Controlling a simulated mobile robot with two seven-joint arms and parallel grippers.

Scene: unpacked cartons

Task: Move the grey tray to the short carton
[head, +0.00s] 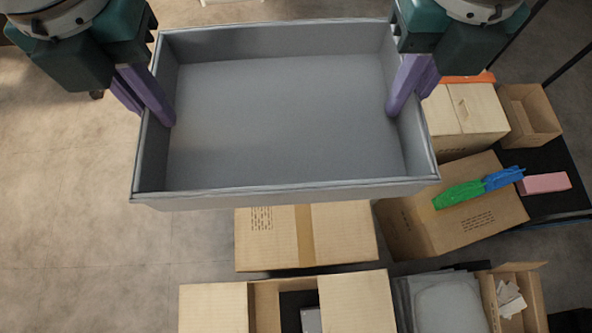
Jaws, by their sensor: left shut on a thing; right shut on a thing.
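The grey tray (285,120) is a wide, empty, open box in the upper middle of the head view. My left gripper (156,108) is shut on its left wall, one purple finger inside and one outside. My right gripper (407,98) is shut on its right wall in the same way. The tray looks raised and nearly level, and it hides part of what lies below. A closed, taped carton (340,232) shows just beyond its lower edge. An open-flapped carton (355,300) lies at the bottom edge. I cannot tell which carton is the short one.
On the right, a tilted carton (415,235) bears a green item (458,195) and a blue item (503,178). A pink block (545,183) lies on a dark surface beside it. More cartons (465,115) stand behind. Grey trays (445,305) sit at bottom right. The left floor is clear.

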